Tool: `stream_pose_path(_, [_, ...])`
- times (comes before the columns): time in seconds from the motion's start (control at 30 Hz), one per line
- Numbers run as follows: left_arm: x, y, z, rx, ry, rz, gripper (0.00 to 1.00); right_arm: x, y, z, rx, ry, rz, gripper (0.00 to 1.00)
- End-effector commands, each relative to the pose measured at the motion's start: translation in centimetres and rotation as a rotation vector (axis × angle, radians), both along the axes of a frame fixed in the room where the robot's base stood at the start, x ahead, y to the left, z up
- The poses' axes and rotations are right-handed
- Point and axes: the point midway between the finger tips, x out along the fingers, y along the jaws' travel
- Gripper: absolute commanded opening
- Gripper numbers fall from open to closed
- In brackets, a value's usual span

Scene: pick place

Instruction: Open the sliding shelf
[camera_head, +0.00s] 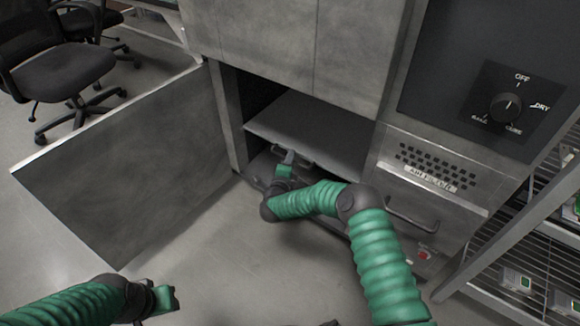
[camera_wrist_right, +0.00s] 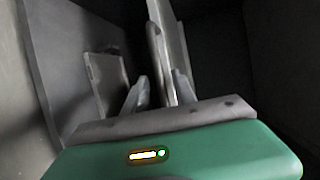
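The sliding shelf (camera_head: 312,132) is a flat grey panel inside the open lower compartment of the grey cabinet. Its front edge carries a bar handle (camera_head: 304,160), which my right gripper partly covers. My right gripper (camera_head: 290,156) is at this handle, at the shelf's front edge. In the right wrist view its two fingers (camera_wrist_right: 160,84) stand apart, with a pale bar (camera_wrist_right: 156,45) running between them. Contact with the bar is not clear. My left gripper (camera_head: 168,299) is low at the left, away from the cabinet, and its fingers do not show clearly.
The cabinet door (camera_head: 125,165) stands wide open to the left. A lower drawer front with a handle (camera_head: 410,214) and a dial panel (camera_head: 507,107) are at the right. A wire rack (camera_head: 530,250) stands far right. Office chairs (camera_head: 55,70) are back left. The floor in front is clear.

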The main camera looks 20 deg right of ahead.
Motion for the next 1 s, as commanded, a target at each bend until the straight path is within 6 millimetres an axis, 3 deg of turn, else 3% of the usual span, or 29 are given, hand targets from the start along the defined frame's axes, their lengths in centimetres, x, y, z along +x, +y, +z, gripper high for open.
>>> stream_pose_path(0.27, [0.01, 0.00, -0.09, 0.000, -0.001, 0.000, 0.36, 0.29, -0.13, 0.06, 0.000, 0.000, 0.001, 0.32])
stream_pose_path(0.53, [0.01, 0.00, -0.10, 0.000, 0.000, 0.000, 0.36, 0.26, -0.11, 0.02, 0.001, 0.001, 0.001, 0.00])
stream_pose_path(1.0, [0.01, 0.00, -0.12, 0.000, 0.000, 0.000, 0.36, 0.21, -0.07, -0.14, 0.002, 0.002, 0.001, 0.00])
